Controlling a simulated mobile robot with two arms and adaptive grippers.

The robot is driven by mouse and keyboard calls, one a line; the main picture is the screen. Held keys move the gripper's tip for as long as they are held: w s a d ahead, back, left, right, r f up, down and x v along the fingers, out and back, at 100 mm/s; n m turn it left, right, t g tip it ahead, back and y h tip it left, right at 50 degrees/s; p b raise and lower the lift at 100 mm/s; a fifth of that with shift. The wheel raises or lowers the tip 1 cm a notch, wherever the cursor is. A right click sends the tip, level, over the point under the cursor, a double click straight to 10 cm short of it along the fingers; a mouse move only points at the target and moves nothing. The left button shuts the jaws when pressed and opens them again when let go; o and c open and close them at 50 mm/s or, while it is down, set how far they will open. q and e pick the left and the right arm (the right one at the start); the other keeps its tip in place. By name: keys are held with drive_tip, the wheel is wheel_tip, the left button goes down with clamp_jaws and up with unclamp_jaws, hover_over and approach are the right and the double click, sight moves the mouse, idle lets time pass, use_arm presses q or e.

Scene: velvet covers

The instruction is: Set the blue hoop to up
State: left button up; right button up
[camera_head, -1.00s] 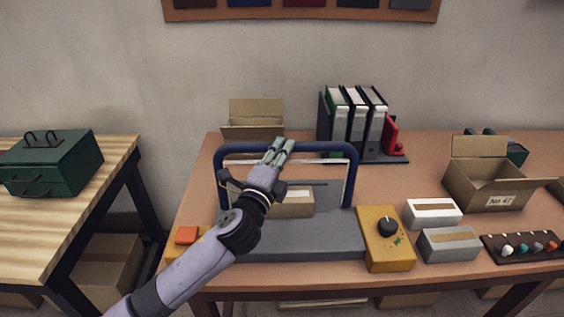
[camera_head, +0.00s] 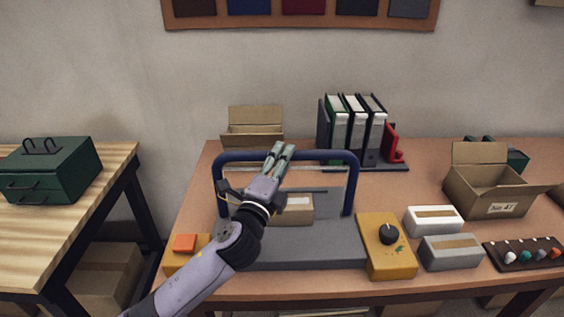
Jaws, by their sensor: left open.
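The blue hoop (camera_head: 354,180) is a dark blue tubular bar shaped like an upside-down U. It stands upright over a grey base (camera_head: 310,251) on the brown table, with its top bar level. My left gripper (camera_head: 280,152) is in front of the hoop, with its fingertips over the top bar in the picture. Its fingers are a little apart with nothing between them. I cannot tell whether they touch the bar. My left arm hides part of the hoop's left side and the base. My right gripper is not in view.
A cardboard box (camera_head: 292,212) shows through the hoop. A yellow box with a black knob (camera_head: 379,262) is right of the base; an orange button (camera_head: 185,243) is left. White and grey boxes (camera_head: 433,219), an open carton (camera_head: 478,191) and binders (camera_head: 352,130) stand farther right and behind.

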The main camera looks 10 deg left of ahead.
use_arm(q)
drive_tip(key=v, duration=1.2)
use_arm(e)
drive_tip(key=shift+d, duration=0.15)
use_arm(q)
drive_tip(key=shift+f, duration=0.15)
